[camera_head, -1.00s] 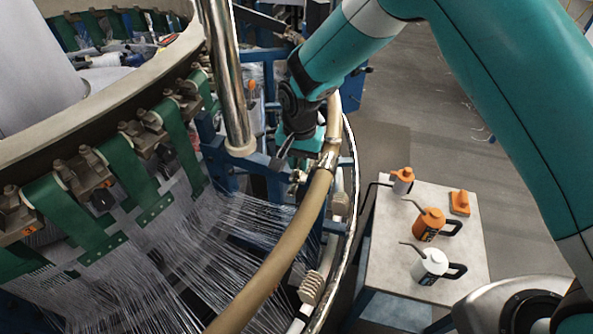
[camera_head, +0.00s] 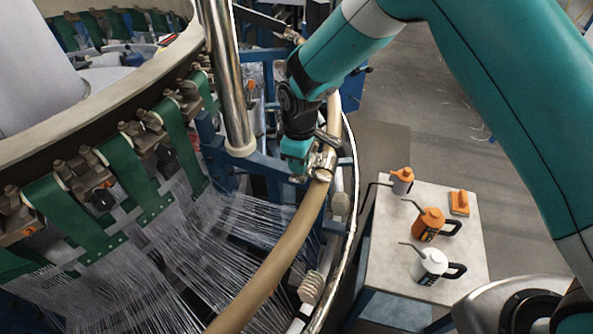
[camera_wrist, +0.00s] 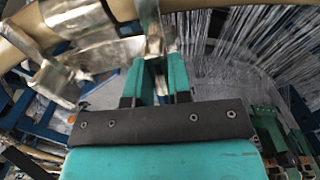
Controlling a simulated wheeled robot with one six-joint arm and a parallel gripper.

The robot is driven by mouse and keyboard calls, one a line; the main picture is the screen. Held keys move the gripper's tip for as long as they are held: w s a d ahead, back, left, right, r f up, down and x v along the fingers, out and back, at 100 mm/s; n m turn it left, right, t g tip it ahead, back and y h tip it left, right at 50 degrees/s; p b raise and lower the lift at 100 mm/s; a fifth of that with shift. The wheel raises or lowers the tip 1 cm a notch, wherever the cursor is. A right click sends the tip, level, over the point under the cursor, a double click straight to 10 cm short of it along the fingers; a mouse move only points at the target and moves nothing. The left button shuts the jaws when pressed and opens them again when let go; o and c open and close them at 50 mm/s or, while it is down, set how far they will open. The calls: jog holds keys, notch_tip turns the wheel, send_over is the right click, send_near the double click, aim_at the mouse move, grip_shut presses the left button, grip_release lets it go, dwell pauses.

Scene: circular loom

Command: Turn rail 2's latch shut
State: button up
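A tan curved rail (camera_head: 287,243) runs along the loom's outer edge; no number shows on it. A shiny metal clamp (camera_head: 325,160), which looks like the latch, sits around it. My gripper (camera_head: 298,172) is at the clamp's left side, close against it; its fingertips are mostly hidden in the head view. In the wrist view the clamp's silver parts (camera_wrist: 56,82) lie left of the teal-padded fingers (camera_wrist: 157,65). A small metal piece (camera_wrist: 154,42) appears between or just beyond the fingertips. I cannot tell whether they grip it, or whether the latch is shut.
A chrome post (camera_head: 228,75) stands left of my gripper. White yarns (camera_head: 190,235) spread below, beside green straps (camera_head: 125,183). A side table (camera_head: 385,275) at right holds oil cans (camera_head: 430,224) and an orange item (camera_head: 459,203). The grey floor (camera_head: 430,90) beyond is clear.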

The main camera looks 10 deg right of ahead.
jog(key=o, duration=0.3)
jog(key=shift+o, duration=0.2)
notch_tip(320, 180, up, 7)
jog(key=p, duration=0.4)
jog(key=shift+p, duration=0.35)
